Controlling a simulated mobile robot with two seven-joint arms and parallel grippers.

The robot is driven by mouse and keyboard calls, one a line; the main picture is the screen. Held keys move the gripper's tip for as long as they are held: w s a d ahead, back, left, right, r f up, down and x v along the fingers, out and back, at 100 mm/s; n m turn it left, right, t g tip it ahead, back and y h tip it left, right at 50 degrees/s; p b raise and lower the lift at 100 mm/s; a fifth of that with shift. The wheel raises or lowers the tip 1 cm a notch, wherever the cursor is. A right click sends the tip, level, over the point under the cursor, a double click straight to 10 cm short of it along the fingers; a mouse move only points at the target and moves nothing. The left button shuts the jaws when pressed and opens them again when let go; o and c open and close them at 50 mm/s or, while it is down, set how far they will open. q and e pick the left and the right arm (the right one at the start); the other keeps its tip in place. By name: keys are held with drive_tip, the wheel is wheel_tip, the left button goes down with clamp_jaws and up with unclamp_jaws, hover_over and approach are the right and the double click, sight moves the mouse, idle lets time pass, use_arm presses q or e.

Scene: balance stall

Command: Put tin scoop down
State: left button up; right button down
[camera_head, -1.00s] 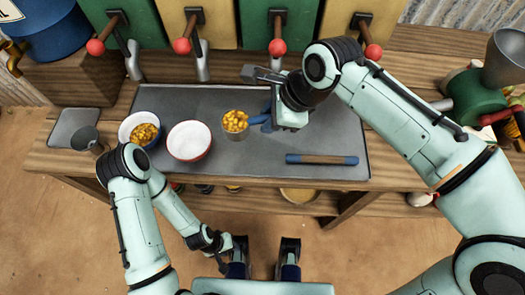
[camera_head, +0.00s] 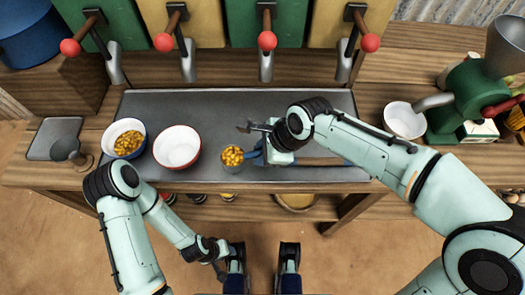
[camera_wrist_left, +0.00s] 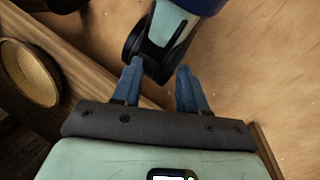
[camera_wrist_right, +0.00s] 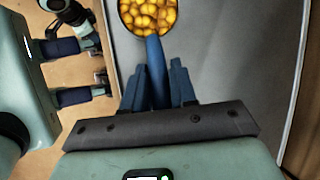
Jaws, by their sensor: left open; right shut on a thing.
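The tin scoop (camera_head: 232,156) is full of yellow kernels and has a blue handle. My right gripper (camera_head: 260,152) is shut on that handle, which shows between the fingers in the right wrist view (camera_wrist_right: 156,68). The scoop is over the front part of the grey metal tray (camera_head: 235,110), right of the white red-rimmed bowl (camera_head: 178,147). I cannot tell whether its bottom touches the tray. My left gripper (camera_wrist_left: 158,85) is open and empty, low in front of the bench near my own base.
A blue-rimmed bowl (camera_head: 125,139) with kernels stands at the tray's left. A green grinder (camera_head: 478,98) and white bowl (camera_head: 404,120) stand right. Red-knobbed levers line the back. The tray's back middle is clear.

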drive_tip(key=c, duration=0.9)
unclamp_jaws()
use_arm(q)
drive_tip(key=shift+g, duration=0.4)
drive_tip(key=s+r+p, duration=0.2)
drive_tip(key=r+p, duration=0.1)
drive_tip(key=shift+s+d+r, duration=0.1)
drive_tip(key=shift+s+d, duration=0.15)
drive_tip(key=shift+d, duration=0.15)
use_arm(e)
drive_tip(key=v, duration=1.2)
drive_tip(key=shift+r, duration=0.1)
